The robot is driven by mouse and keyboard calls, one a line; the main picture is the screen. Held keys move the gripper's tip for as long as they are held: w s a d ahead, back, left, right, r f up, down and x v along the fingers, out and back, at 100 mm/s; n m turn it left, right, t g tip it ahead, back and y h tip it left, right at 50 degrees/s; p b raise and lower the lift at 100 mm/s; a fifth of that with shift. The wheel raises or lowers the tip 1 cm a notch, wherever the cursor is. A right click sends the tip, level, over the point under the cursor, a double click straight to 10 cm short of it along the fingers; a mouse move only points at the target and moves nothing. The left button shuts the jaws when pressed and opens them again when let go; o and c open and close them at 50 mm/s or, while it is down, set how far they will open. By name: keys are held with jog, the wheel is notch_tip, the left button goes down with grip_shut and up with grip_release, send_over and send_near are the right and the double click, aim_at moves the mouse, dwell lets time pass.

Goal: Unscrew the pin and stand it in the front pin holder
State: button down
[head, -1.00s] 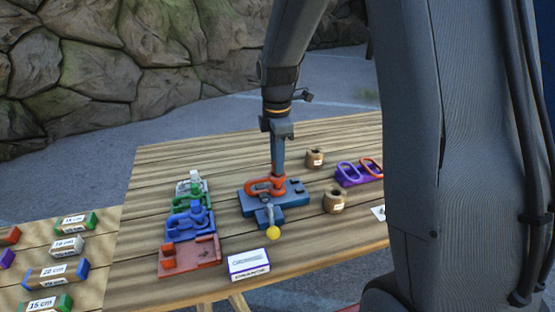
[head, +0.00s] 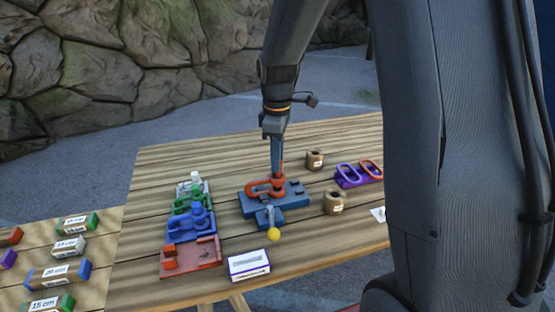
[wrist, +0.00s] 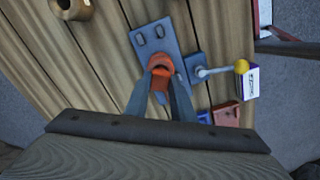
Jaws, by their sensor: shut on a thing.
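An orange shackle (head: 262,188) lies on a blue fixture (head: 249,205) in the middle of the table. My gripper (head: 277,172) points down at the shackle's far right end and is shut on the pin there; the fingers largely hide the pin. In the wrist view, the fingertips (wrist: 160,92) close around an orange part at the shackle (wrist: 161,66). I cannot tell how far the pin is threaded in. The front pin holder (head: 334,202) is a brown round block with a hole, right of the fixture. A second brown holder (head: 315,159) stands farther back.
A lever with a yellow ball (head: 273,234) sticks out at the fixture's front. A white-purple box (head: 249,265) stands before it. Coloured trays (head: 190,253) line the left. Table between fixture and front holder is clear.

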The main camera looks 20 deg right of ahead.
jog(key=shift+r+p, duration=2.55)
jog(key=shift+r, duration=0.85)
